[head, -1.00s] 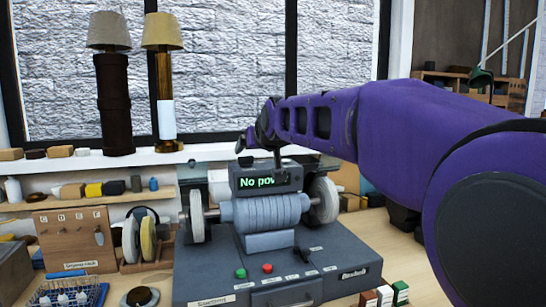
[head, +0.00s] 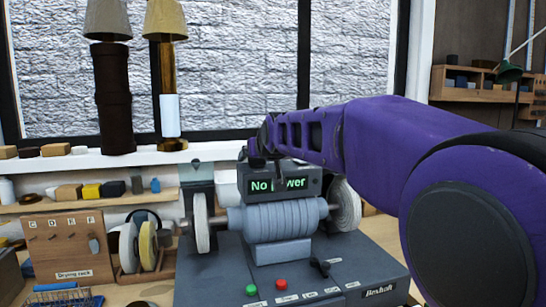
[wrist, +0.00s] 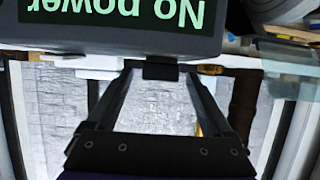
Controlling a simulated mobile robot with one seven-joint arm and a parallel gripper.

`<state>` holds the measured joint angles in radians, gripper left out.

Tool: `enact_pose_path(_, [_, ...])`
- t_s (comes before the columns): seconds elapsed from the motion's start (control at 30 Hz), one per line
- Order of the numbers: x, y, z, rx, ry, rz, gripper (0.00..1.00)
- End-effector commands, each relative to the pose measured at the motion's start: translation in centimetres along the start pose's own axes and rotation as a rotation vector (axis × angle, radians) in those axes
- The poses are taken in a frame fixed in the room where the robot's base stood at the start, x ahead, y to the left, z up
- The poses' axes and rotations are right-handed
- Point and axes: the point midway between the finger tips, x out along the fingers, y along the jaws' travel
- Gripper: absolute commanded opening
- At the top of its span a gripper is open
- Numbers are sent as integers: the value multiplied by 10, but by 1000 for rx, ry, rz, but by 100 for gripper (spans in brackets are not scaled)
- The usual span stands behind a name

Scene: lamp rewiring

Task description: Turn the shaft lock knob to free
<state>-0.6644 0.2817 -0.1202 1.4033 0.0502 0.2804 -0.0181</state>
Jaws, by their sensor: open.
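The buffing machine (head: 225,265) stands on the bench with a display (head: 300,183) reading "No power". A black lever-like knob (head: 319,266) sits on its top panel, right of the red button; the small labels are too small to read, so I cannot tell for sure that it is the shaft lock knob. My gripper (head: 278,178) is at the display, above and behind that knob and apart from it. In the wrist view my gripper (wrist: 158,80) is open and empty, with the display (wrist: 120,15) upside down just beyond. The knob is not visible there.
Grey buffing wheels (head: 344,204) flank the ribbed shaft housing (head: 275,220). A green button (head: 251,290) and a red button (head: 281,284) are on the panel. The drying rack (head: 70,248) stands left. Two lamps (head: 115,90) (head: 166,80) stand on the shelf behind.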

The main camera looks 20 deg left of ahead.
Motion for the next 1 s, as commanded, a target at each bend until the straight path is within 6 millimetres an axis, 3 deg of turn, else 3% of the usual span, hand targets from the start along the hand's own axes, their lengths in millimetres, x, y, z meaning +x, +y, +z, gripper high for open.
enact_pose_path(0.17, [0, 0, 0, 0, 0, 0, 85])
enact_pose_path(0.63, [0, 0, 0, 0, 0, 0, 2])
enact_pose_path(1.0, [0, 2, 0, -7, 0, -21, 0])
